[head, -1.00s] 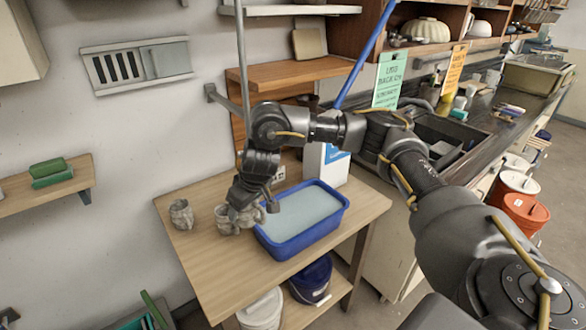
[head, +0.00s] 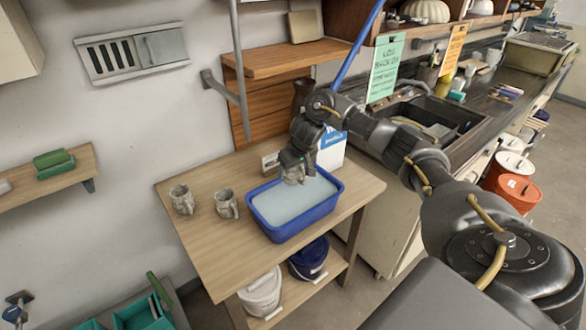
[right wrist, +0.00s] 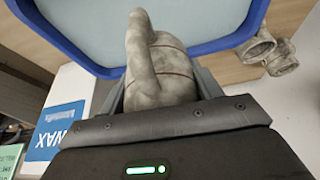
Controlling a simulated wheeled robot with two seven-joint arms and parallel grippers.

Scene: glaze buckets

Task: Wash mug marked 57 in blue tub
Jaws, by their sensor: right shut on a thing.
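My right gripper (head: 294,176) is shut on a grey, stone-like mug (head: 296,177) and holds it over the blue tub (head: 270,229), towards its back. The tub is filled with pale water. In the right wrist view the held mug (right wrist: 160,75) shows its handle between the fingers, with the blue tub rim (right wrist: 75,38) around it. I cannot read a number on it, nor tell whether it touches the water. Two similar mugs (head: 182,200) (head: 227,204) stand on the table left of the tub. My left gripper is not in view.
The wooden table (head: 215,250) is clear in front of the mugs. A white box with blue print (head: 332,150) stands behind the tub. A sink (head: 440,120) is at the right. Lidded buckets (head: 262,292) sit on the lower shelf.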

